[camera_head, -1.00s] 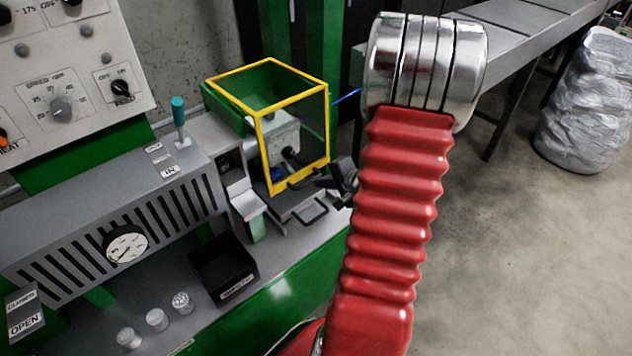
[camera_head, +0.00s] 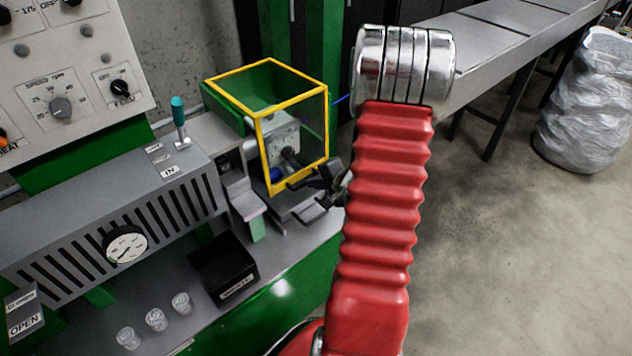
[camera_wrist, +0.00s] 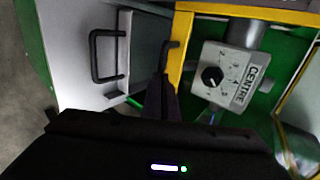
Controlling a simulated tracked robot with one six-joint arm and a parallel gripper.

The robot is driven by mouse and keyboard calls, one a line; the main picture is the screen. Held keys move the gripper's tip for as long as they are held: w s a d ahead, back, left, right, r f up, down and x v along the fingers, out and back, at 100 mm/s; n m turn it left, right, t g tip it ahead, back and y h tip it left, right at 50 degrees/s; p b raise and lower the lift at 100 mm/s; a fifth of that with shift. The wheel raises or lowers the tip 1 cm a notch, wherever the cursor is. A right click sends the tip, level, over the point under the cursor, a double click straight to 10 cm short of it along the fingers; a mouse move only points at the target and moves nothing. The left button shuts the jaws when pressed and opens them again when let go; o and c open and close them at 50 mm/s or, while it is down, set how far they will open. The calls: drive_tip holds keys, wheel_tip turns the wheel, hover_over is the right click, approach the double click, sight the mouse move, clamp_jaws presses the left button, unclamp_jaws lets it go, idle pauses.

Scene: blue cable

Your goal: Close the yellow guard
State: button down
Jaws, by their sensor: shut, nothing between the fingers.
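The yellow guard (camera_head: 293,92) is a yellow-framed box with clear panels at the machine's far end in the head view. A white unit marked CENTRE (camera_wrist: 228,75) shows behind its frame in the wrist view. The yellow frame also shows there (camera_wrist: 180,55), with a small black handle end (camera_wrist: 171,46) by it. My gripper (camera_head: 322,177) is shut and empty, right beside the guard's lower front edge and its black handle (camera_head: 299,181). In the wrist view my fingertips (camera_wrist: 161,85) are close to that handle end; whether they touch is unclear.
A second black handle (camera_head: 308,213) is on a grey part below the guard, also seen in the wrist view (camera_wrist: 107,57). A black tray (camera_head: 223,272) and clear cups (camera_head: 156,320) are on the bench.

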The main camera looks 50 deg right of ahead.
drive_tip(key=f, duration=0.1)
drive_tip(key=w+f, duration=0.1)
drive_tip(key=shift+w+f, duration=0.15)
drive_tip(key=shift+f, duration=0.2)
drive_tip(key=shift+s+r, duration=0.2)
idle(0.3)
drive_tip(key=v, duration=1.4)
drive_tip(key=shift+s+f, duration=0.2)
drive_tip(key=shift+f, duration=0.15)
drive_tip(key=shift+d, duration=0.1)
drive_tip(key=shift+m, duration=0.3)
